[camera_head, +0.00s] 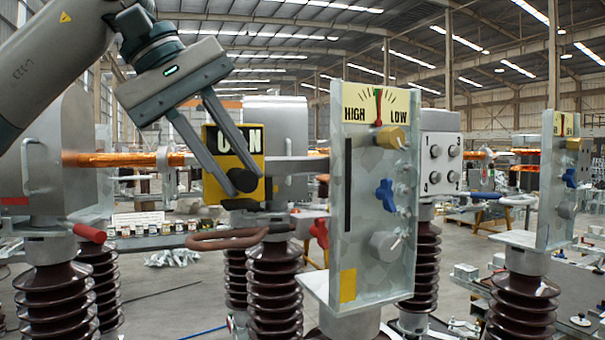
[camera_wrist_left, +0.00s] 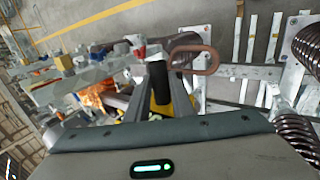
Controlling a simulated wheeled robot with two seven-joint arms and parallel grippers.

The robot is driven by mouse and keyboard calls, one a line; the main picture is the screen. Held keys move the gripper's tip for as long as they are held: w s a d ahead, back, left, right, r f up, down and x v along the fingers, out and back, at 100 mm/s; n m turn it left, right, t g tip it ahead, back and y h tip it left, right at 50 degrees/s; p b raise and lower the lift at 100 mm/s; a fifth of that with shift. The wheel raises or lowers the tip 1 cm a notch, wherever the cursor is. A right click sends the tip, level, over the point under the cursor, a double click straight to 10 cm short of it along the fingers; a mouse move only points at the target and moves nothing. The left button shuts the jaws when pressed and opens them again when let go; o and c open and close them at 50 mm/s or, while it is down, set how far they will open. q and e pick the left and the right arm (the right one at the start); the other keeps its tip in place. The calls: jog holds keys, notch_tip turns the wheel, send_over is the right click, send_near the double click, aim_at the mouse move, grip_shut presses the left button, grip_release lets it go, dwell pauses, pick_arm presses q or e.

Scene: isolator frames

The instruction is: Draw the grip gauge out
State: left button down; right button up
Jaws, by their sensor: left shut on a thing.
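My left gripper (camera_head: 243,183) comes down from the upper left and is shut on a dark cylindrical handle, which I take to be part of the grip gauge (camera_head: 244,180). The handle is in front of a yellow plate (camera_head: 221,138) with partly hidden black-and-white lettering. In the left wrist view the black handle (camera_wrist_left: 158,85) stands between the two fingers. A grey bar runs right from behind the fingertips toward the upright panel. The rest of the gauge is hidden or cannot be told from the fittings. My right gripper is not in view.
An upright panel (camera_head: 375,230) with a HIGH/LOW dial, blue knob and yellow knob stands right of the gripper. A brown loop handle (camera_head: 227,239) and red grip (camera_head: 90,233) are below. Brown ribbed insulators (camera_head: 273,290) stand underneath. A four-button box (camera_head: 439,163) is behind.

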pick_arm(q)
jog(key=shift+s+a, duration=0.3)
jog(key=shift+a, duration=0.35)
jog(key=shift+s+a, duration=0.25)
jog(key=shift+a, duration=0.45)
jog(key=shift+s+a, duration=0.3)
jog(key=shift+a, duration=0.35)
